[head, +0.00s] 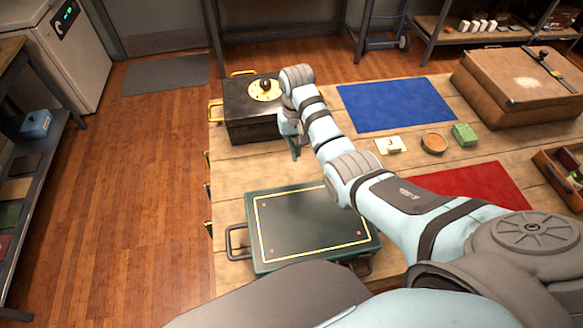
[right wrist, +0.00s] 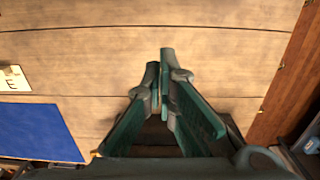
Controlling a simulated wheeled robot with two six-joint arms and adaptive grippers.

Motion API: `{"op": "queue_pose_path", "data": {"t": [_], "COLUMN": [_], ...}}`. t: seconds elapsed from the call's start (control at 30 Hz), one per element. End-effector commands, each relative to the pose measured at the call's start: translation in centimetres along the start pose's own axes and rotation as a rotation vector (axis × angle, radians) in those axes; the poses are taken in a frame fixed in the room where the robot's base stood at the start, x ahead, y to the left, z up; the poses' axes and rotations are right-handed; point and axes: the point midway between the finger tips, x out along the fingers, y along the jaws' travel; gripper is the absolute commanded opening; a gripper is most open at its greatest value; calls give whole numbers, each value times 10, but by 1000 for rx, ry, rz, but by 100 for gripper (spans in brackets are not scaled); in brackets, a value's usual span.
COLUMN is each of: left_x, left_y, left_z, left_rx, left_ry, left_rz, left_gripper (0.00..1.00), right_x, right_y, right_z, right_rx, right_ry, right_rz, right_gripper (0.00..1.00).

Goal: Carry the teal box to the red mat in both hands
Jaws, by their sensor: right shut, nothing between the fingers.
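The teal box (head: 290,225) is a dark, flat-topped case with a yellow line round its lid. It stands at the near left of the wooden table, with a handle (head: 232,243) on its left and another partly seen at its right. The red mat (head: 485,183) lies flat to its right, partly hidden behind my right arm. My right gripper (head: 295,153) is beyond the teal box, over the table in front of the black case. In the right wrist view its fingers (right wrist: 161,75) are shut and empty above bare wood. My left gripper is not in view.
A black case (head: 245,128) with brass handles stands at the back left. A blue mat (head: 395,104), a card (head: 390,145), a round brown dish (head: 434,143) and a green block (head: 465,134) lie behind the red mat. A brown suitcase (head: 500,95) fills the back right.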

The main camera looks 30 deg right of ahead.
Motion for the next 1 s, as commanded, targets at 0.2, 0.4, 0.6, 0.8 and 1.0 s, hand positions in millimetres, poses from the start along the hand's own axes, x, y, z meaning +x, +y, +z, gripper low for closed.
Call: {"op": "queue_pose_path", "data": {"t": [0.2,0.4,0.6,0.8,1.0], "left_x": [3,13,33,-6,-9], "left_y": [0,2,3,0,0], "left_z": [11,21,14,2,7], "left_rx": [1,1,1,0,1], "left_ry": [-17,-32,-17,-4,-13], "left_rz": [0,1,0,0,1], "left_gripper": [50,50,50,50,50], "right_x": [19,62,107,96,99], "right_y": [3,3,2,1,1], "right_z": [1,1,1,31,40], "right_rx": [5,6,4,1,2], "right_ry": [-3,-4,-4,1,0], "right_rz": [0,1,0,0,0], "right_gripper": [0,0,0,0,0]}}
